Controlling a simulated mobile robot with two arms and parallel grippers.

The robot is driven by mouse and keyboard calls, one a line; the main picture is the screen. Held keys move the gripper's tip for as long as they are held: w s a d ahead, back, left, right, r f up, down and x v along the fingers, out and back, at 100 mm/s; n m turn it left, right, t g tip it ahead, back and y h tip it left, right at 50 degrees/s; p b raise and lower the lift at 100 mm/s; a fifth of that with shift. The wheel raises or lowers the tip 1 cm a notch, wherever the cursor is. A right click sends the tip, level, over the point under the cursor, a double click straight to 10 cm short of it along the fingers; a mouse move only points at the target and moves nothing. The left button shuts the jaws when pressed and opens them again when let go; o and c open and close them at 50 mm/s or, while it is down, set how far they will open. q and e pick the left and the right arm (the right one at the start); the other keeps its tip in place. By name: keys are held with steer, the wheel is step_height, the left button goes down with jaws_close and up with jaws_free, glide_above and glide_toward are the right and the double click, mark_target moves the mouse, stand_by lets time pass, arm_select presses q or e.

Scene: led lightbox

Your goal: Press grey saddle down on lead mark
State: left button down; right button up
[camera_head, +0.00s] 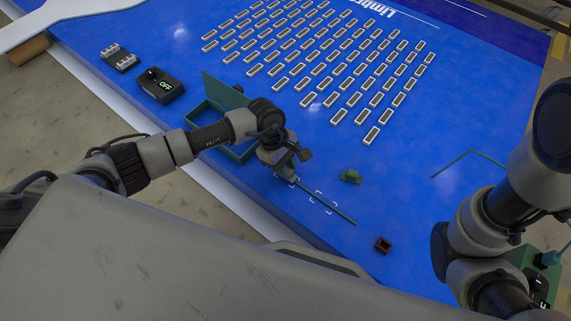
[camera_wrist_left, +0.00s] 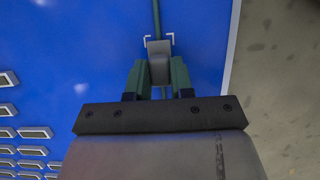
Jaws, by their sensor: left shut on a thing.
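My left gripper (camera_head: 287,172) reaches down to the blue board. In the left wrist view its green fingers (camera_wrist_left: 158,78) are shut on the grey saddle (camera_wrist_left: 159,62), a small block. A thin green lead (camera_wrist_left: 156,18) runs under the saddle and shows on both sides of it. White corner brackets (camera_wrist_left: 159,38) mark the board right at the saddle. In the head view the lead (camera_head: 338,213) runs down-right from the gripper, past another bracket mark (camera_head: 323,201). Whether the saddle touches the board is hard to tell. My right arm is at the right; its fingers do not show.
A green open box (camera_head: 237,153) stands behind my left arm. A small green part (camera_head: 350,176) and a dark red part (camera_head: 383,244) lie right of the lead. Rows of white-framed modules (camera_head: 371,134) fill the far board. A black switch box (camera_head: 160,86) sits at left.

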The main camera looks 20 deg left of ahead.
arm_select(q)
steer(key=shift+f+b, duration=0.45)
steer(key=shift+f, duration=0.15)
steer(key=c, duration=0.9)
jaws_free()
steer(key=shift+r, duration=0.15)
steer(key=shift+p+v, duration=2.1)
steer(key=shift+v, duration=0.85)
steer(key=shift+p+v, duration=0.55)
steer(key=shift+v, duration=0.4)
